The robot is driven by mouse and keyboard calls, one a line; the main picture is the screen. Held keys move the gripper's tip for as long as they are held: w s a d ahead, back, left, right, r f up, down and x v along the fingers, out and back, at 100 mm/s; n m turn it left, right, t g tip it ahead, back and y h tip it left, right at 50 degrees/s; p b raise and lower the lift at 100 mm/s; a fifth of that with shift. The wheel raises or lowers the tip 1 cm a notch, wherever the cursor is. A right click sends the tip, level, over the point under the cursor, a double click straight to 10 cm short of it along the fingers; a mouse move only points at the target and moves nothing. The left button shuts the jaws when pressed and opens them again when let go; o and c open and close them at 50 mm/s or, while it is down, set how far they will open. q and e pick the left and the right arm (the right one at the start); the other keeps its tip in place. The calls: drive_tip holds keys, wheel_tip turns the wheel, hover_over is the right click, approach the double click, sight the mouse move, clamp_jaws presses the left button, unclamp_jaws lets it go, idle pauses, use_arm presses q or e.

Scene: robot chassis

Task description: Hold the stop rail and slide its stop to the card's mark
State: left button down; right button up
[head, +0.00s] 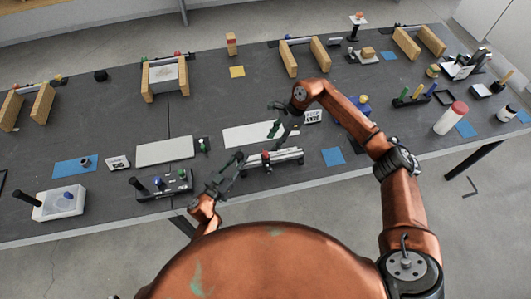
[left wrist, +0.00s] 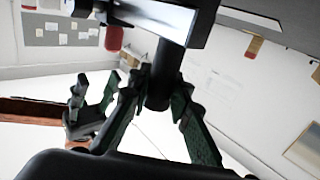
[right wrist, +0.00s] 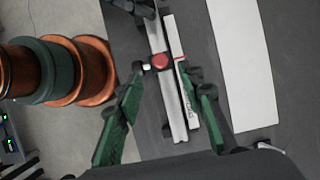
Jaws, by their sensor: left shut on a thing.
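The stop rail (head: 284,159) is a pale bar on a dark base near the table's front edge. Its red-topped stop (right wrist: 160,62) shows between my right fingers in the right wrist view, and a thin red line crosses the strip beside it. My left gripper (head: 238,160) is shut on a black cylindrical handle (left wrist: 158,88) at the rail's left end. My right gripper (head: 279,130) is open above the rail, its fingers on either side of the stop; contact cannot be told. A small white card (head: 313,116) with dark print stands behind the rail; its print is unreadable.
A long white sheet (head: 245,134) lies just behind the rail. A black box with knobs (head: 165,186) is to the left, and a blue square (head: 333,156) lies to the right.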

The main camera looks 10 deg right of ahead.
sight(266, 152)
drive_tip(key=x, duration=0.9)
drive_tip(key=shift+f, duration=0.1)
clamp_jaws()
idle(0.4)
